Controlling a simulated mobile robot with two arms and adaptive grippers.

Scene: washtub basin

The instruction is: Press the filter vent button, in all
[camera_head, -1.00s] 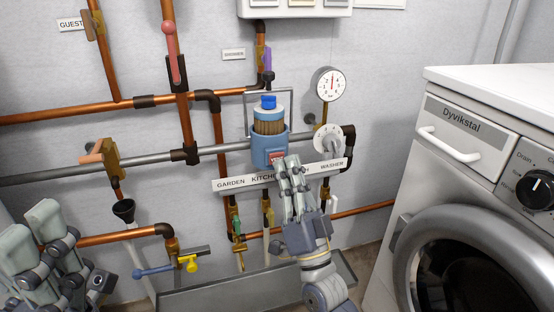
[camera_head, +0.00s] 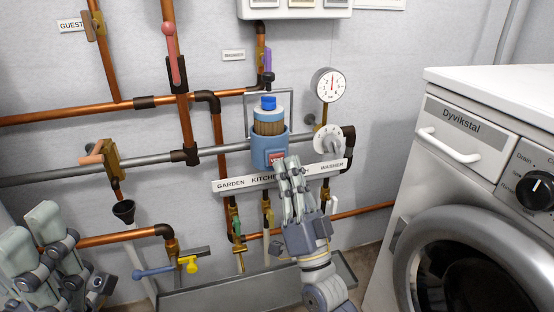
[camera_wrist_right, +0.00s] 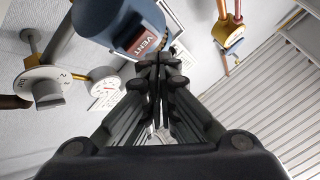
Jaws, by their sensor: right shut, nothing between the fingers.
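The blue filter housing (camera_head: 268,145) is mounted on the grey pipe, with a clear section and a blue cap on top. Its red vent button (camera_head: 277,156) is on the front; in the right wrist view the red face marked VENT (camera_wrist_right: 148,40) shows near the top. My right gripper (camera_head: 286,163) is shut and empty, its fingertips just below and in front of the button. In the wrist view the fingertips (camera_wrist_right: 160,62) overlap the housing's lower edge; I cannot tell whether they touch. My left gripper (camera_head: 30,235) is open and empty at the lower left, away from the filter.
A label strip (camera_head: 235,185) runs below the filter, with several small valves under it. A pressure gauge (camera_head: 328,84) and a white dial (camera_head: 327,139) are right of the filter. A grey trough (camera_head: 230,292) lies below. A washing machine (camera_head: 470,150) stands at the right.

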